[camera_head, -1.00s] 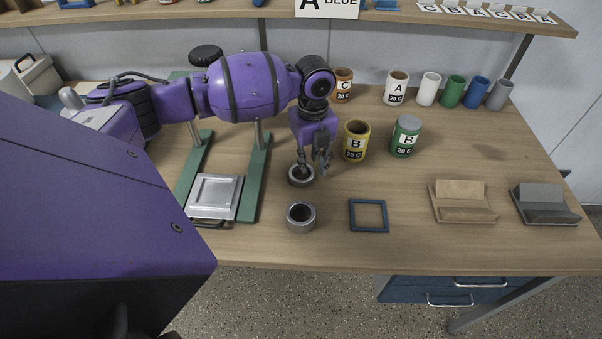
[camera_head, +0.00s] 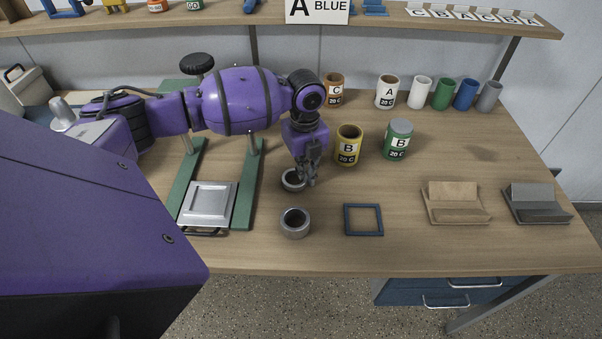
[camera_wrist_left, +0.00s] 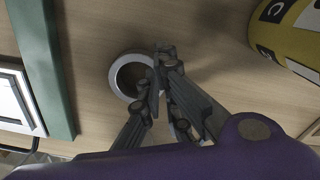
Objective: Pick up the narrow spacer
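The narrow spacer, a low grey ring (camera_head: 289,184), lies on the table behind a taller grey ring (camera_head: 295,224). It also shows in the left wrist view (camera_wrist_left: 116,80), where the fingers cover its right side. My left gripper (camera_head: 307,180) points down at the spacer's right side. In the left wrist view the fingertips (camera_wrist_left: 160,72) are close together at the ring's right wall and look shut on it. The exact contact is partly hidden by the fingers. The spacer looks still down on the table. My right gripper is not in view.
A yellow can (camera_head: 348,146) and a green can (camera_head: 397,140) stand right of my gripper. A green-railed frame with a silver plate (camera_head: 208,204) is on the left. A blue square frame (camera_head: 363,234) lies front right. Two holders (camera_head: 455,211) stand farther right.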

